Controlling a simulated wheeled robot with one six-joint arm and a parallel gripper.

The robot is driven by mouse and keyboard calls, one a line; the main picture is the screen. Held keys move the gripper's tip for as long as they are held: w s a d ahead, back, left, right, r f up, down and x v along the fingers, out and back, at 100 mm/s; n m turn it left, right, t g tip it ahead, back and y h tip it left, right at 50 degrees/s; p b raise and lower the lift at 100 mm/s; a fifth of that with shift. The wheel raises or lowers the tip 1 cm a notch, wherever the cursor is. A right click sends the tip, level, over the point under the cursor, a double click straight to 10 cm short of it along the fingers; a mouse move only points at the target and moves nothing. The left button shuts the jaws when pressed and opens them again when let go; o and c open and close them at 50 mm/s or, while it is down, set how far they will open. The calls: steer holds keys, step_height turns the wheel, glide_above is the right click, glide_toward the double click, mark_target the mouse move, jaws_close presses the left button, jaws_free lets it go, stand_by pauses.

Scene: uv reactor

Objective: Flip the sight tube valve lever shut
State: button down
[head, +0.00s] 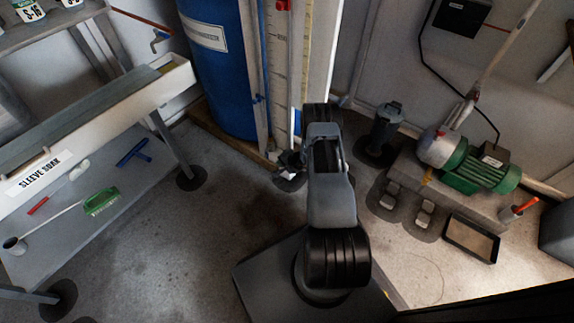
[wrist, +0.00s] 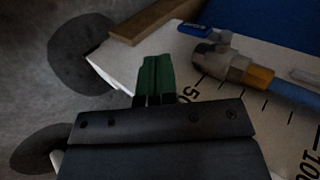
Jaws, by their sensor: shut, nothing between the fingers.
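In the wrist view, a metal sight tube valve (wrist: 214,55) lies at the upper right, with a short blue lever (wrist: 195,29) at its upper left end. A yellow fitting (wrist: 258,78) and a blue tube run on from it to the right. The white scale board (wrist: 225,98) with black marks lies behind and below. My gripper (wrist: 156,70) is shut and empty, its green fingertips to the left of the valve and apart from it in the picture. In the head view my gripper (head: 290,163) is low by the foot of the scale board (head: 280,80); the valve is not clear there.
A blue tank (head: 225,85) stands behind the board on a wooden edge. A sleeve soak bench (head: 110,120) is at the left. A green pump (head: 480,172) and a dark canister (head: 384,125) stand at the right. The floor (head: 215,225) between is open.

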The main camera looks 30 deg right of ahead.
mark_target(268, 158)
steer(key=shift+w+a+f+b, duration=0.15)
steer(key=shift+w+a+b, duration=0.2)
steer(key=shift+w, duration=0.45)
steer(key=shift+w+a+f+b, duration=0.2)
steer(key=shift+w+a, duration=0.2)
steer(key=shift+w, duration=0.35)
steer(key=shift+w+a+f+b, duration=0.15)
steer(key=shift+w+a+b, duration=0.2)
steer(key=shift+w, duration=0.45)
